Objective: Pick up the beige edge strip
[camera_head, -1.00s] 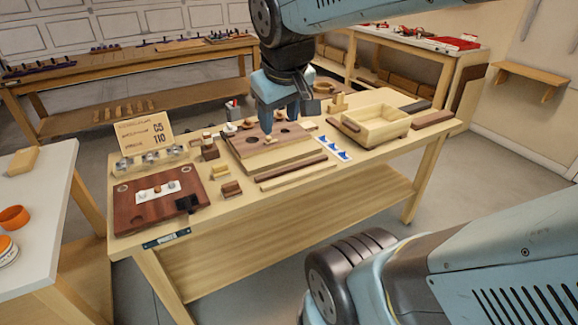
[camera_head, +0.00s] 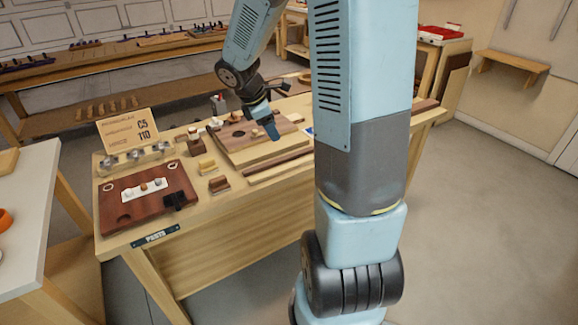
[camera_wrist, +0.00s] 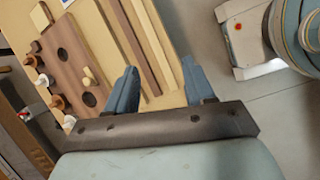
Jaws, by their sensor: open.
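The beige edge strip (camera_wrist: 152,46) lies flat on the workbench, beside a dark brown strip (camera_wrist: 132,42). In the wrist view it runs from the top edge down between my fingers. In the head view the beige strip (camera_head: 284,171) lies near the bench's front edge, its right end hidden behind my arm. My gripper (camera_wrist: 158,78) is open and empty, its two fingers apart on either side of the strips. In the head view my gripper (camera_head: 271,131) hangs above the bench, just behind the strips; its height above them is hard to judge.
A brown board with round holes (camera_head: 252,131) lies behind the strips. Small wooden blocks (camera_head: 219,184) and a dark red-brown board (camera_head: 137,206) lie to the left. A sign (camera_head: 127,130) stands at the back left.

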